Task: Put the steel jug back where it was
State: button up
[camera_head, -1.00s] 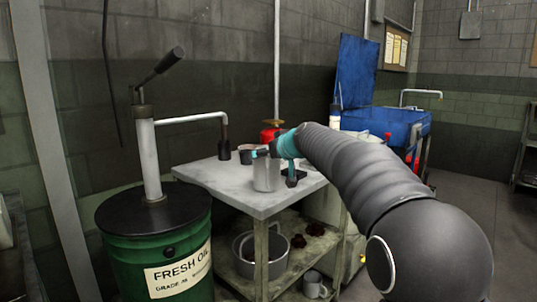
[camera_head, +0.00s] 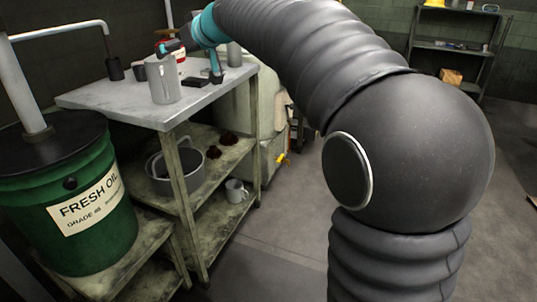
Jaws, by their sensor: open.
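The steel jug (camera_head: 165,84) is a grey metal vessel standing upright on the pale top of the workbench (camera_head: 112,97), near its front edge. My gripper (camera_head: 190,62), with teal parts and dark fingers, is open at the jug's upper right. One finger reaches over the jug's rim area, and the other points down to the right of the jug. I cannot tell whether either finger touches it.
A green oil drum (camera_head: 88,215) stands left of the bench. A dark cup (camera_head: 139,72) and a red-and-white container (camera_head: 176,66) stand behind the jug. Open floor (camera_head: 285,235) lies to the right.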

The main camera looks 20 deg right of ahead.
jog(key=s+d+f+m+g+h, duration=0.2)
jog(key=s+d+f, duration=0.3)
jog(key=s+f, duration=0.4)
jog(key=s+d+f+m+g+h, duration=0.2)
jog(key=s+d+f, duration=0.4)
jog(key=s, duration=1.1)
jog(key=s+d+f+m+g+h, duration=0.2)
jog(key=s+d+f, duration=0.4)
jog(key=s+f, duration=0.6)
jog(key=shift+s+h, duration=0.6)
jog(key=shift+s, duration=0.35)
